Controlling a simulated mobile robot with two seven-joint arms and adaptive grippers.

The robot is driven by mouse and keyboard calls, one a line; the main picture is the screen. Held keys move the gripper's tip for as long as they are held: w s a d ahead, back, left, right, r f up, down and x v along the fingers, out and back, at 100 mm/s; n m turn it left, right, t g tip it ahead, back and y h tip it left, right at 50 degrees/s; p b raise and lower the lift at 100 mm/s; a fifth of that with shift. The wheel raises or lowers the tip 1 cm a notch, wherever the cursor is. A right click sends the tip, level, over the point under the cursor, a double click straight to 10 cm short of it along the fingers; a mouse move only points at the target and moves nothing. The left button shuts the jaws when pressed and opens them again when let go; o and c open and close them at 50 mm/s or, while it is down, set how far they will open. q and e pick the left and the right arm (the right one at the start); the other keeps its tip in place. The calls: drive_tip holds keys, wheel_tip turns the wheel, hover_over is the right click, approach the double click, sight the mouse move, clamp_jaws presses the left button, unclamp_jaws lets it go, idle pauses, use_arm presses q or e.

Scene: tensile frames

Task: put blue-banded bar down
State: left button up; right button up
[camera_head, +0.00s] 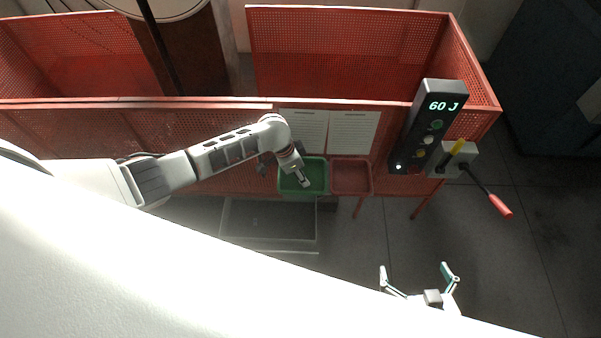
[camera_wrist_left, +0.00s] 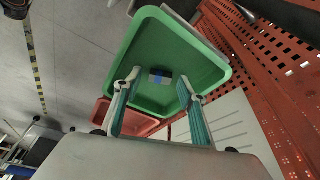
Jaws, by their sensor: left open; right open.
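The blue-banded bar (camera_wrist_left: 160,76) is a small pale block with a blue band. In the left wrist view it lies in the green tray (camera_wrist_left: 203,62), between and beyond my open left fingers; whether they touch it I cannot tell. In the head view my left gripper (camera_head: 304,181) reaches over the green tray (camera_head: 289,187), and the bar cannot be made out there. The left gripper also shows in the left wrist view (camera_wrist_left: 160,90), open and empty. My right gripper (camera_head: 416,272) is open and empty over the floor at the lower right.
A red tray (camera_head: 351,178) hangs beside the green one. Behind are red perforated guard panels (camera_head: 345,60). A dark console (camera_head: 432,115) reads 60 J. A lever with a red handle (camera_head: 500,205) sticks out at right. The floor in front is open.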

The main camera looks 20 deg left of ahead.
use_arm(q)
drive_tip(key=p+v, duration=0.4)
drive_tip(key=v, duration=0.7)
drive_tip(key=s+d+f+n+t+h, duration=0.2)
drive_tip(key=s+d+t+h, duration=0.15)
drive_tip(key=s+d, duration=0.5)
drive_tip(key=s+a+r+n+t+y, duration=0.1)
drive_tip(key=s+a+n+t, duration=0.1)
drive_tip(key=s+a, duration=0.2)
drive_tip(key=s+a+r+n+t+y, duration=0.1)
drive_tip(key=s+a+r+t+y, duration=0.1)
drive_tip(key=s+a, duration=0.3)
drive_tip(key=shift+s+r+n+t, duration=0.4)
drive_tip(key=shift+s+t, duration=0.15)
drive_tip(key=shift+s, duration=0.6)
drive_tip(key=shift+d+f, duration=0.1)
